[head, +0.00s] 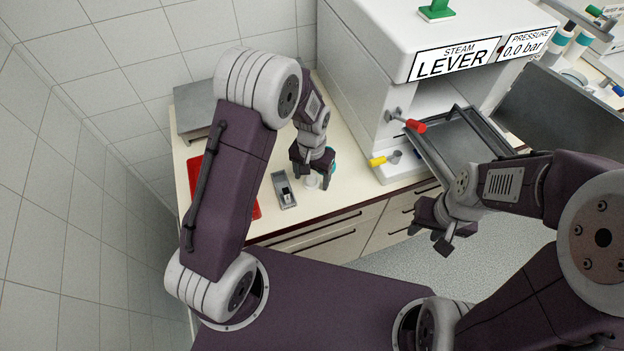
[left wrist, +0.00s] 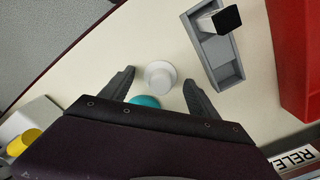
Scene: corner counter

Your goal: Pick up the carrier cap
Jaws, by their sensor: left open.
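A small round white cap, which I take to be the carrier cap (head: 312,182), lies on the counter below my left gripper (head: 311,184). In the left wrist view the cap (left wrist: 160,75) shows a round raised middle on a wider flange. It lies between the two spread fingers (left wrist: 159,79), with a gap on each side. My left gripper is open and empty. A teal round object (left wrist: 146,101) sits close by, mostly hidden behind my gripper. My right gripper (head: 430,239) hangs with fingers apart and empty, in front of the steam unit.
A grey holder (head: 287,201) with a black-and-white piece lies beside the cap. A red tray (left wrist: 297,45) lies further left on the counter. The white steam unit (head: 350,90), with red and yellow handles and an open metal door, stands to the right.

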